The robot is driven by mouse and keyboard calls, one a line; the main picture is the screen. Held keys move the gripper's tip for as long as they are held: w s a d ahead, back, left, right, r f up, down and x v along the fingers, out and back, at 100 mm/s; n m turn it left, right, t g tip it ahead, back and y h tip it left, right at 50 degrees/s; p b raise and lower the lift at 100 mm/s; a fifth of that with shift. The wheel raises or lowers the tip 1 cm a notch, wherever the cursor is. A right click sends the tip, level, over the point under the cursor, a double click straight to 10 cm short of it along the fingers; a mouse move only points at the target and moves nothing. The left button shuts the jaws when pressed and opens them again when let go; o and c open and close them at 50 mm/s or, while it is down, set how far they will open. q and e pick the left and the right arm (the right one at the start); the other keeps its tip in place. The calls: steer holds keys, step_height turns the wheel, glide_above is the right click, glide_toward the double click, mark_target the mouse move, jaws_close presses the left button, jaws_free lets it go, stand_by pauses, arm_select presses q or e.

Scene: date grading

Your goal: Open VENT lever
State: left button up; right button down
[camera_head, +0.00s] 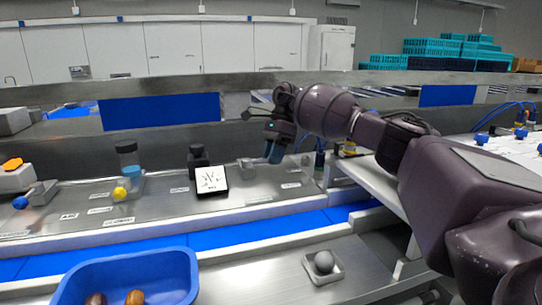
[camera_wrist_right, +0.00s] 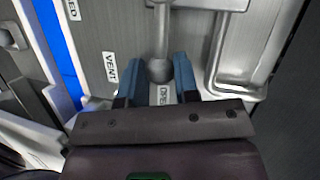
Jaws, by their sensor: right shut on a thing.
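The VENT lever (camera_wrist_right: 160,68) is a grey metal bar with a rounded end in the right wrist view. It lies between the two blue fingertips of my right gripper (camera_wrist_right: 157,85), which is shut on it. A VENT label (camera_wrist_right: 109,67) is on the steel panel left of the lever. My left gripper is not in view.
A small white gauge (camera_head: 211,180) and a yellow knob (camera_head: 120,193) stand on the panel to the left. A bent metal rail (camera_wrist_right: 238,90) lies close right of the fingers. A blue tub (camera_head: 130,264) with brown dates and a grey ball (camera_head: 324,262) in a holder are in front.

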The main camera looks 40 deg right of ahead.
steer(key=shift+r, duration=0.1)
stand_by(0.4)
steer(key=c, duration=0.9)
jaws_free()
steer(key=shift+w, duration=0.1)
steer(key=shift+o, duration=0.2)
steer(key=v, duration=1)
steer(key=shift+r, duration=0.35)
steer(key=shift+d, duration=0.1)
